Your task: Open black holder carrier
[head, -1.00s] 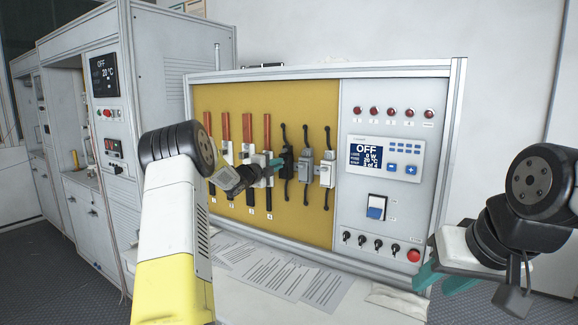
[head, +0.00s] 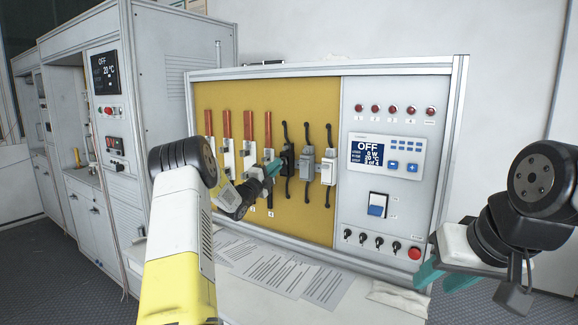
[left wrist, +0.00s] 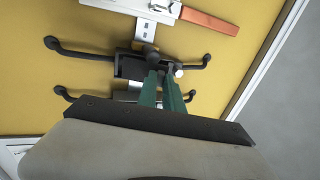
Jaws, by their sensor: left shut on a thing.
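The black holder (head: 288,158) is mounted on the yellow panel, between the red-handled switches and the grey holder. In the left wrist view its black body (left wrist: 130,66) shows with a dark cable at each end. My left gripper (head: 273,169) is at the black holder's left side, tilted, with its teal fingers close together. In the left wrist view the fingertips (left wrist: 163,75) are at the holder's carrier, shut on its black part; the fingers partly hide it. How far the carrier stands open I cannot tell. My right gripper (head: 443,279) is open and empty at the lower right.
A grey holder (head: 307,164) and a white holder (head: 328,168) hang just right of the black one. Several red-handled switches (head: 249,126) are to its left. The control panel (head: 391,130) reads OFF. Papers (head: 270,272) lie on the table below.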

